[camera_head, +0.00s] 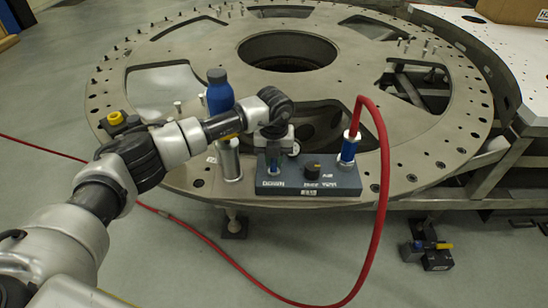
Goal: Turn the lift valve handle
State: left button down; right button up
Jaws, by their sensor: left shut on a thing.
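A blue-grey valve block (340,180) with white lettering sits on the near edge of the round turret plate (190,45). My left arm reaches in from the left. Its gripper (276,138) is over the left end of the block, shut on what appears to be the lift valve handle, which the gripper mostly hides. A black knob (312,170) stands at the block's middle, apart from the gripper. A blue and silver hose fitting (349,147) stands at the block's right end. My right gripper is not in view.
A red hose (378,220) rises from the fitting and loops down to the floor. A blue bottle (219,93) and a silver cylinder (230,160) stand close to my left forearm. A yellow-and-black part (117,119) sits at the plate's left. Grey floor is open in front.

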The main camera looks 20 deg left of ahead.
aim_at(274, 160)
pick_arm(q)
jog(key=shift+r, duration=0.1)
dwell(0.4)
jog(key=c, duration=1)
grip_release()
jog(key=shift+c, duration=0.2)
notch_tip(274, 160, up, 11)
jog(key=b, duration=0.2)
